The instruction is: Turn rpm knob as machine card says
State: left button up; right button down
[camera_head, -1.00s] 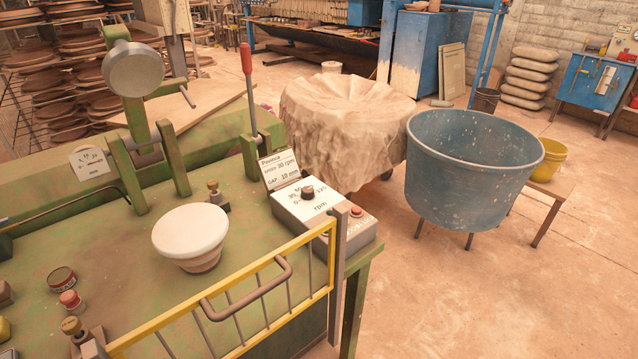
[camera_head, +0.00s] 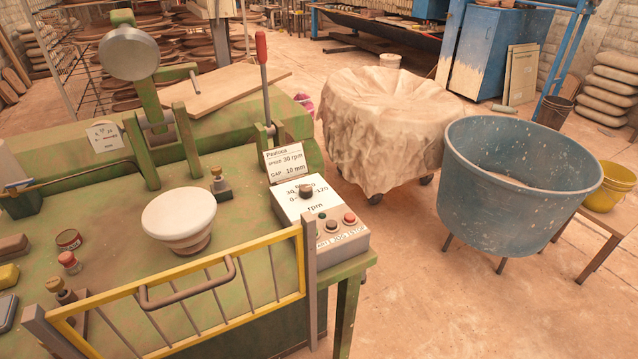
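The rpm knob (camera_head: 306,191) is a small dark knob on the sloped white control box (camera_head: 318,216). Its dial is marked 0, 30 and 120, with "rpm" below; other marks and the pointer are too small to tell. The machine card (camera_head: 285,164) stands behind the box and reads speed 30 rpm and gap 10 mm. Several buttons, one of them red (camera_head: 349,218), sit on the box's front part. The box rests on the right end of the green machine (camera_head: 120,230). Neither of my grippers is in view.
A yellow guard gate (camera_head: 200,268) with a grey handle runs along the machine's front, its right post close to the control box. A red-tipped lever (camera_head: 262,62) stands behind the card. A blue tub (camera_head: 490,200) stands right; floor between is clear.

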aim_at(305, 190)
jog(key=i+l+u, duration=0.15)
jog(key=l, duration=1.1)
jog(key=k, duration=0.05)
